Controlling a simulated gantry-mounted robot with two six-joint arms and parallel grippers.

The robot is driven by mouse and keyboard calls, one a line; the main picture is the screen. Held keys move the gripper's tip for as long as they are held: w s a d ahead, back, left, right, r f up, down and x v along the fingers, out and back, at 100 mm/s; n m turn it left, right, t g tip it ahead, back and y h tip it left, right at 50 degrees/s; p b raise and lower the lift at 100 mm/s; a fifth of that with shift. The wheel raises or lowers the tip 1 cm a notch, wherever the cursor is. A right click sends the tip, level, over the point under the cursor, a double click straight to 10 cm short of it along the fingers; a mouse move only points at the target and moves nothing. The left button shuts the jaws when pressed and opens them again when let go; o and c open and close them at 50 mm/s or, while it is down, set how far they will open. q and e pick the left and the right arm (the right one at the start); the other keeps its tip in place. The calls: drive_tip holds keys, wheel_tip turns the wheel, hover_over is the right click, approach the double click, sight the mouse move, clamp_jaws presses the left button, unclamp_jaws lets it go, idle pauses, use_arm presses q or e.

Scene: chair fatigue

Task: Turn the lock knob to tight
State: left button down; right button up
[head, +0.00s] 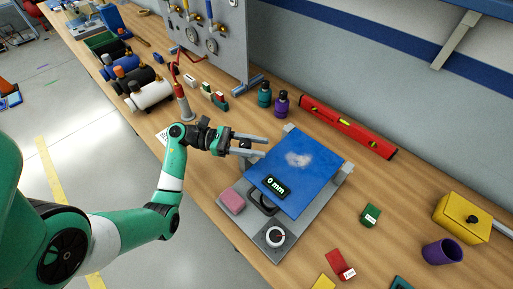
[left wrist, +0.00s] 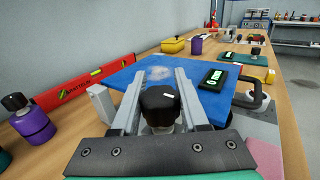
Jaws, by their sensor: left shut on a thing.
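My left gripper (head: 258,146) is at the back left corner of a blue plate (head: 312,178) on a grey fixture (head: 229,205). In the left wrist view a black knob (left wrist: 160,106) with a white mark on top sits between the two grey fingers, and the gripper is shut on it. The fingers hide the knob in the head view. A display (head: 276,186) on the plate reads 0 mm. My right gripper is not in view.
A pink block (head: 232,201) lies beside the plate. A red spirit level (head: 348,127), a teal bottle (head: 264,95) and a purple bottle (head: 281,103) stand behind. A yellow box (head: 461,217) and purple cup (head: 442,251) are at right.

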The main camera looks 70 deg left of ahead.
use_arm(q)
drive_tip(key=shift+f, duration=0.1)
idle(0.3)
drive_tip(key=shift+c, duration=2.1)
unclamp_jaws()
drive_tip(key=v, duration=1.1)
drive_tip(key=shift+s, duration=0.2)
drive_tip(key=shift+a, duration=0.15)
